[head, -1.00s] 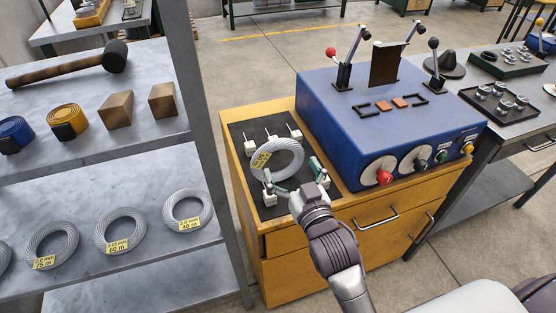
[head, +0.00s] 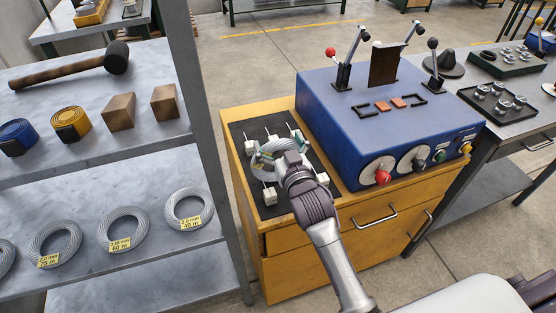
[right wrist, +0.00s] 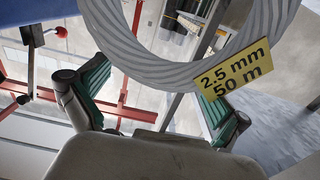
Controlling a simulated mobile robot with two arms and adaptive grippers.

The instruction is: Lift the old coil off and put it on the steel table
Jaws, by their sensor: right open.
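The old coil (head: 265,175), a grey wire ring with a yellow tag, is at the white posts on the dark mat of the wooden cabinet. My right gripper (head: 280,154) is open over it, with its fingers spread and partly covering the ring. In the right wrist view the coil (right wrist: 165,66) arcs across the top beyond the open green-padded fingers; its tag reads "2.5 mm 50 m" and overlaps the right-hand finger's tip. A grey steel table (head: 490,145) stands at the right. My left gripper is out of view.
A blue control box (head: 340,130) with levers and knobs sits right beside the mat. A grey shelf (head: 160,245) at the left carries tagged coils, tape rolls, brown blocks and a mallet. Trays (head: 500,102) of metal parts stand on the steel table.

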